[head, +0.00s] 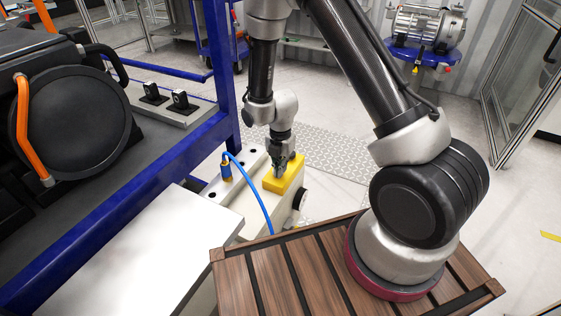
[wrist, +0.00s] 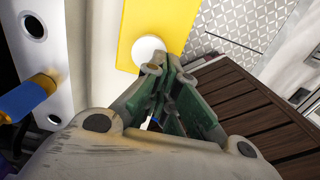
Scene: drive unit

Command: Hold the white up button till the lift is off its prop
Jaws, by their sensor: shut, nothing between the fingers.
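The white up button (wrist: 148,48) is round and sits on a yellow panel (wrist: 180,24) in the wrist view. In the head view the yellow panel (head: 284,180) is on top of a pale housing beside the blue frame, and my gripper hides the button. My gripper (head: 281,168) points down at the panel. In the wrist view its fingertips (wrist: 165,63) are together, empty, and overlap the button's lower right edge. I cannot tell whether they touch or press it. The blue frame (head: 225,70) carries the dark drive unit (head: 60,110). I cannot make out a prop.
A blue cable with a brass-coloured plug (head: 227,172) rises left of the panel and arcs down past it. A pale flat plate (head: 130,260) lies at lower left. My arm stands over a brown slatted deck (head: 285,275). Open floor lies to the right.

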